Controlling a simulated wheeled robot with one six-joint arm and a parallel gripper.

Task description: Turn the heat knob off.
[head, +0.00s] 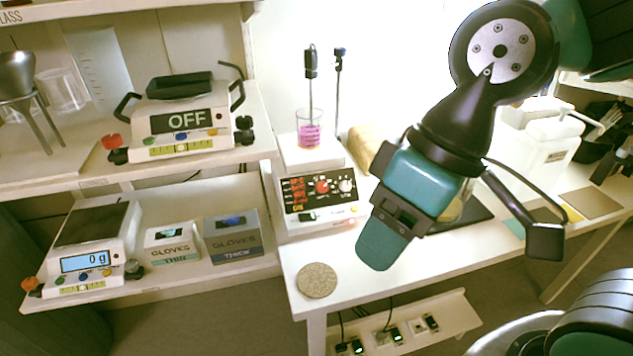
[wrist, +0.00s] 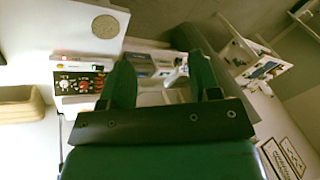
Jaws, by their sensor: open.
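A white hotplate stirrer (head: 318,212) stands at the back of the bench, with a beaker of pink liquid (head: 309,130) on top. Its dark front panel has a red knob (head: 322,187), a white knob (head: 346,185) and lit red readouts at left. The panel labels are too small to read, so I cannot tell which knob is for heat. My gripper (head: 383,247) hangs right of and in front of the panel, apart from it. In the wrist view its two fingers (wrist: 162,80) are spread and empty. The stirrer (wrist: 82,97) shows left of them there.
A round cork mat (head: 317,280) lies on the bench's front left corner. A rod stand (head: 338,95) rises behind the beaker. Shelves at left hold a device reading OFF (head: 182,123), a scale (head: 88,262) and glove boxes (head: 232,236). The bench front between mat and gripper is clear.

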